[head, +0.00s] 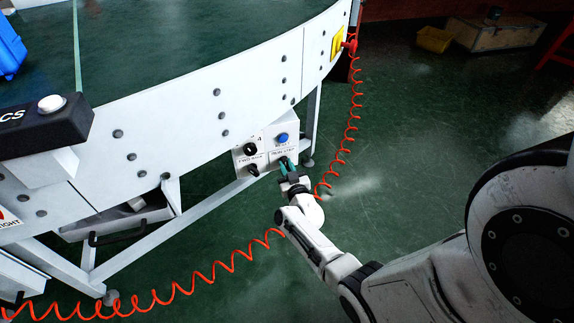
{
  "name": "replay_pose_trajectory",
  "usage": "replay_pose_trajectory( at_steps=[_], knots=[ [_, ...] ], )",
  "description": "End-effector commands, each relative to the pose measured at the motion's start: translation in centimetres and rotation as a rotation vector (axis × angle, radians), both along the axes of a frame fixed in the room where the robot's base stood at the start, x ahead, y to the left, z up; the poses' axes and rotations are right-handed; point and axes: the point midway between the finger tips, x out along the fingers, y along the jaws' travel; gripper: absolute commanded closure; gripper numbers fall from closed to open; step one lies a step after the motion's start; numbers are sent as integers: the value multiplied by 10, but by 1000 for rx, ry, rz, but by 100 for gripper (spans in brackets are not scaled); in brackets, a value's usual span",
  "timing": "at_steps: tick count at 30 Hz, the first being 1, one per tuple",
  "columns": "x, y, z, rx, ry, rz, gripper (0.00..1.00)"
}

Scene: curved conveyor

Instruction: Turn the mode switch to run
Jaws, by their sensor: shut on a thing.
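A small white control panel (266,144) hangs under the curved conveyor. It carries a blue button (282,138), an upper black knob (250,149) and a lower black knob (253,170). Small lettering beside them seems to read RUN STEP at the right. My gripper (287,164) is at the panel's lower right, under that lettering, with its dark green fingertips shut on the mode switch there. The fingers hide most of the switch, so I cannot tell which way it points.
A red coiled hose (352,120) hangs from a yellow fitting (338,43) and passes close behind my gripper, continuing lower left (170,297). White frame legs (313,120) stand behind the panel. The green floor (430,160) at the right is clear.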

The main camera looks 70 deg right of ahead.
Motion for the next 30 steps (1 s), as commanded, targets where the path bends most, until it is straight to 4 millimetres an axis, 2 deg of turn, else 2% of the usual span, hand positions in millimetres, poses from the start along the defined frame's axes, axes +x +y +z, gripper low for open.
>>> replay_pose_trajectory(
  at_steps=[12,30],
  knots=[
    [2,2,0,-199,234,1,100],
    [2,2,-1,-275,323,1,100]
  ],
)
